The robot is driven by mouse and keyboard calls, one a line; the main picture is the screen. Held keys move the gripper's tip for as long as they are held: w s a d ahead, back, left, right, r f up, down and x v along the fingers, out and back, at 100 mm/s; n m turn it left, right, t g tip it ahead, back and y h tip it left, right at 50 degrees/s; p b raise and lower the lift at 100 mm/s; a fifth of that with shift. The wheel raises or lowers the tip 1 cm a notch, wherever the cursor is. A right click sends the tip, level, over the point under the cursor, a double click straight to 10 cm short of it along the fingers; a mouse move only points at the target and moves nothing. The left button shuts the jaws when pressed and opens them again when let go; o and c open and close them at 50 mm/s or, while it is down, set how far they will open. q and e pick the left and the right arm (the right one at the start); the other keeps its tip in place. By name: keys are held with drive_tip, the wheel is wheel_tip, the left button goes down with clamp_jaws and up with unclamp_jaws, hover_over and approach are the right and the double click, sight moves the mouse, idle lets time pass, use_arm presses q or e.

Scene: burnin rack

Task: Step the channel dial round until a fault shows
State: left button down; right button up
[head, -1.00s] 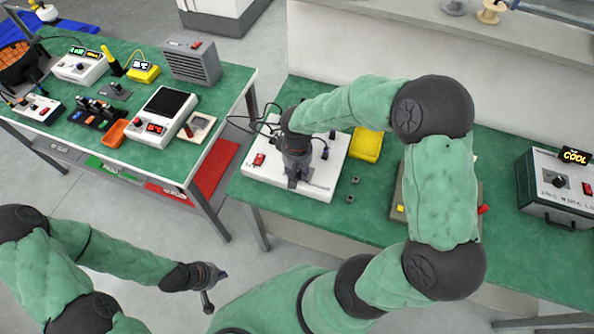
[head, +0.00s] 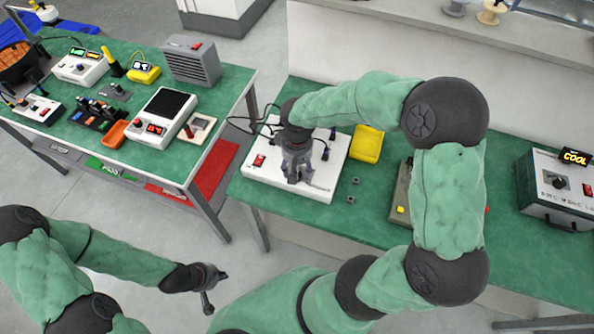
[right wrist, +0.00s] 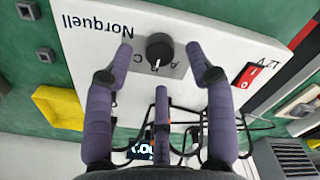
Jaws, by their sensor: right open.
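The channel dial (right wrist: 159,48) is a small black knob with a white pointer mark on a grey plate lettered A, B, C. It is on the white Norquell unit (right wrist: 85,12), which also shows in the head view (head: 325,188) on the right-hand green bench. My right gripper (head: 297,175) is over the unit and hides the dial there. In the right wrist view its purple fingers are open, one on each side of the dial, with gaps visible. A small lit display (right wrist: 143,151) is partly hidden by the gripper; its text is unreadable. My left gripper (head: 214,289) is open and empty above the floor.
A red switch (right wrist: 248,75) is on the unit beside the dial. Dark cables (head: 242,122) lie at its back left. A yellow tray (head: 367,144) and small grey blocks (head: 351,199) are right of it. A box with a COOL display (head: 575,157) stands far right.

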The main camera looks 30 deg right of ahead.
wheel_tip(320, 180, up, 9)
idle(0.3)
drive_tip(key=shift+s, duration=0.1)
idle(0.4)
